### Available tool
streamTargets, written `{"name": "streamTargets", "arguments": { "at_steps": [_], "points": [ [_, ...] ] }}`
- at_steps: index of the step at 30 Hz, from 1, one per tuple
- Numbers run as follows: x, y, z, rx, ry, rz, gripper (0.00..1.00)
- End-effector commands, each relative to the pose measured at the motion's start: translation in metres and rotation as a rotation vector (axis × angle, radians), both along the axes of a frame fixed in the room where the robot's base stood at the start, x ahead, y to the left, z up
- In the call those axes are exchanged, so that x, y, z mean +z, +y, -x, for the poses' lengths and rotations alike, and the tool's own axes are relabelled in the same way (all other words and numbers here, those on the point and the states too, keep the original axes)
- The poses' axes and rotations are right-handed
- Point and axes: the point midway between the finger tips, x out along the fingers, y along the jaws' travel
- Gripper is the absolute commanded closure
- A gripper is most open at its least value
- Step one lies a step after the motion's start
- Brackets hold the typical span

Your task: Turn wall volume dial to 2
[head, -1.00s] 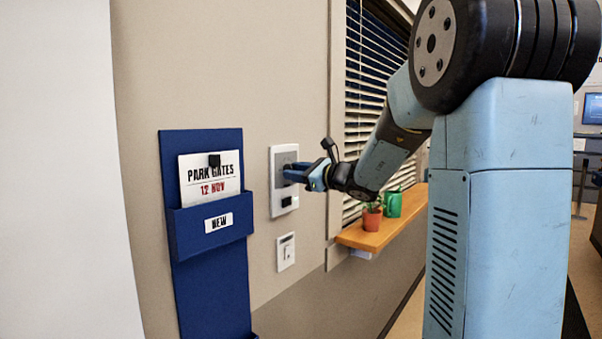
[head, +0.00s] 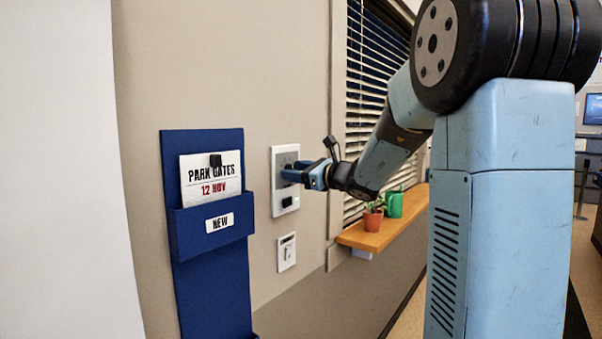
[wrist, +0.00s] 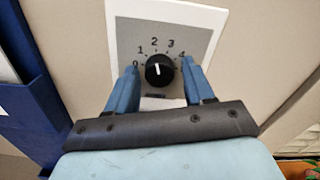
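My gripper (wrist: 161,77) is in front of the plate, with one blue finger on each side of the knob. A gap shows between each finger and the knob, so the gripper looks open around it. In the head view my gripper (head: 293,172) reaches the wall panel (head: 285,207), and its fingers partly cover the dial.
A smaller white switch plate (head: 286,252) is below the panel. A blue notice holder (head: 212,260) hangs at the left. A wooden shelf (head: 375,240) with a potted plant (head: 372,217) and green mug (head: 394,204) is at the right, below the window blinds (head: 368,110).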

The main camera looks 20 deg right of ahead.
Motion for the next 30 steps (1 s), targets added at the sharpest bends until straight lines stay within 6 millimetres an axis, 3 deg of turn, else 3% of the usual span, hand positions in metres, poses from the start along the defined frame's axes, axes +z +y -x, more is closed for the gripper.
{"name": "streamTargets", "arguments": {
  "at_steps": [14,30],
  "points": [
    [-0.002,-0.008,0.009,-0.003,0.003,0.002,0.4],
    [-0.002,-0.066,0.088,-0.004,0.002,0.0,0.4]
  ]
}}
